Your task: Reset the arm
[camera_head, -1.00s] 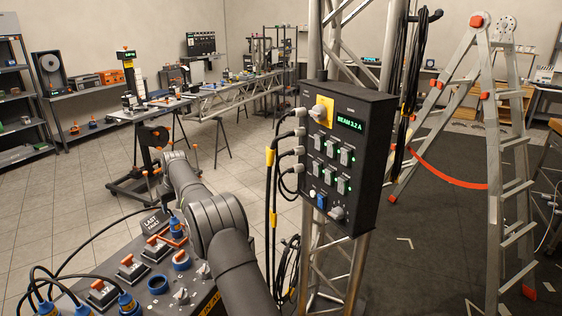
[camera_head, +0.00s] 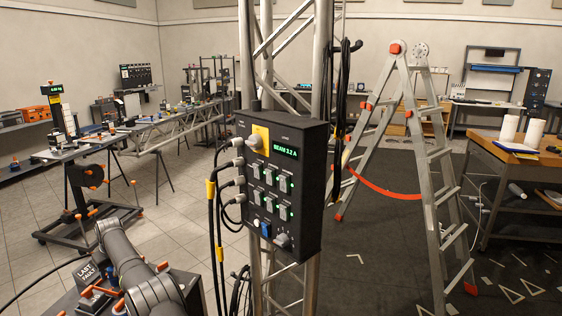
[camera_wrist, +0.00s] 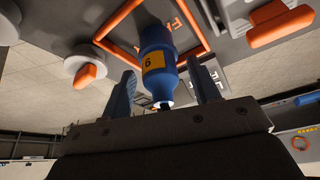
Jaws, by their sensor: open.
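My gripper (camera_wrist: 161,88) is open in the wrist view, with one dark finger on each side of a blue plug (camera_wrist: 156,42). The plug has a yellow label with a 6 and sits at the grey panel (camera_wrist: 225,50), near an orange frame. I see gaps between the fingers and the plug, and cannot tell whether either finger touches it. In the head view my arm reaches over the panel at the lower left, marked LAST FAULT (camera_head: 90,271). My gripper is not seen there.
A black switch box (camera_head: 283,185) reading BEAM 3.2 A hangs on a metal truss (camera_head: 268,284), with cables at its left. A stepladder (camera_head: 428,185) stands to the right, near a wooden workbench (camera_head: 515,160). Orange knobs (camera_wrist: 88,73) stick out near my gripper.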

